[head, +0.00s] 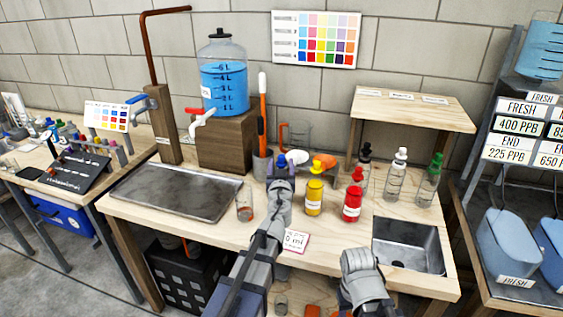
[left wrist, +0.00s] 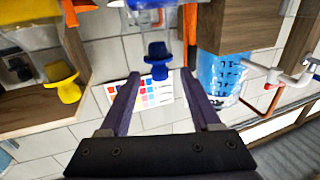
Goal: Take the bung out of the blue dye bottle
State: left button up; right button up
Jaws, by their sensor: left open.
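The blue bung (head: 281,161) shows just above and beyond my left gripper (head: 281,184) in the head view; that arm hides most of the blue dye bottle. In the left wrist view, which looks upside down, the blue bung (left wrist: 157,60) appears between the tips of my open left gripper (left wrist: 161,74), with clear space on both sides. Part of a bottle (left wrist: 143,18) shows beyond the bung, cut by the frame edge. My right gripper (head: 361,268) is low at the bench's front; its fingers cannot be made out.
A yellow bottle (head: 314,196) and a red bottle (head: 352,205) stand close to the right. A glass (head: 244,202) stands to the left, beside a metal tray (head: 170,198). A sink (head: 404,262) lies at front right. A blue water jar (head: 223,88) stands behind.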

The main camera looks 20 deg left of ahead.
aim_at(282, 155)
pick_arm(q)
jog(key=shift+r+p+x, duration=0.15)
jog(key=shift+p+x, duration=0.05)
jog(key=shift+x, duration=1.5)
jog(key=shift+r+p+x, duration=0.15)
jog(key=shift+x, duration=1.55)
jog(key=shift+s, duration=0.1)
grip_shut()
